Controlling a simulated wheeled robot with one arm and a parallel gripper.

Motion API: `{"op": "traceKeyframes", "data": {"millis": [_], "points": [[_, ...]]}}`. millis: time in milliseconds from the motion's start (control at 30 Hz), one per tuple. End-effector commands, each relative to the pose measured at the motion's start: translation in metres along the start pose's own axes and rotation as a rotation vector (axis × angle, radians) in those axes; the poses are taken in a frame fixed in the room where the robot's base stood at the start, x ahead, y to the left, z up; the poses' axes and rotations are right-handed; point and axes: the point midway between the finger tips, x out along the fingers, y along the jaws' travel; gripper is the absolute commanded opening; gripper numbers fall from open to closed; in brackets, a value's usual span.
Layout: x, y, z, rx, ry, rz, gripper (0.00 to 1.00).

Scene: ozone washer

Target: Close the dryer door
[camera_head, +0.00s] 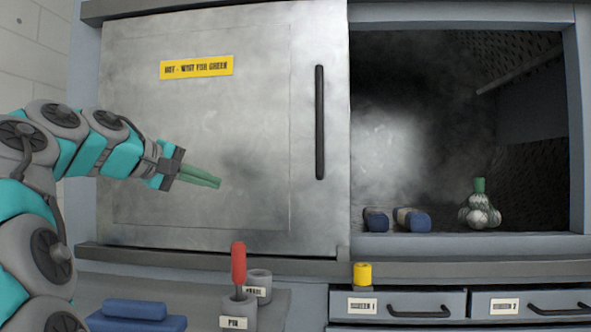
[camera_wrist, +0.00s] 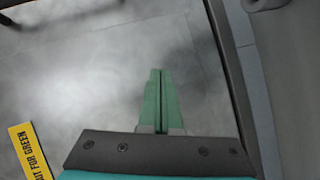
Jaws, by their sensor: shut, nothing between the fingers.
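The dryer door (camera_head: 255,120) is a smoky grey metal panel with a yellow label (camera_head: 196,67) and a tall black vertical handle (camera_head: 320,122) near its right edge. It covers the left part of the cabinet, and the dark chamber (camera_head: 440,90) to its right stands open. My gripper (camera_head: 218,183) has green fingers, shut and empty, in front of the door's middle and left of the handle. In the wrist view the fingers (camera_wrist: 158,72) point at the panel (camera_wrist: 100,90), with the yellow label (camera_wrist: 30,150) at lower left. I cannot tell whether they touch the door.
Dark blue rolls (camera_head: 376,220) and a netted bundle with a green top (camera_head: 479,210) lie on the chamber floor. A yellow cylinder (camera_head: 362,273) stands on the ledge above the drawers (camera_head: 400,304). Below the door are a red-handled tool (camera_head: 239,263) in a cup and a blue block (camera_head: 135,310).

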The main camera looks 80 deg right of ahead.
Motion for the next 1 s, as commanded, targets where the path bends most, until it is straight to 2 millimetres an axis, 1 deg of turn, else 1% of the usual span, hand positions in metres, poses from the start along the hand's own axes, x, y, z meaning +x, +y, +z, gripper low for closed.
{"op": "traceKeyframes", "data": {"millis": [33,100,200,300,467,567,667,1000], "points": [[0.009,0.015,0.006,-0.010,-0.046,0.041,0.00],[0.018,0.029,0.013,-0.029,-0.099,0.088,0.00],[0.026,0.044,0.021,-0.049,-0.157,0.139,0.00],[0.031,0.053,0.029,-0.063,-0.201,0.169,0.00],[0.035,0.060,0.034,-0.072,-0.229,0.190,0.00],[0.043,0.062,0.036,-0.074,-0.233,0.192,0.00],[0.057,0.064,0.039,-0.073,-0.232,0.192,0.00],[0.121,0.076,0.054,-0.073,-0.233,0.189,0.00]]}}
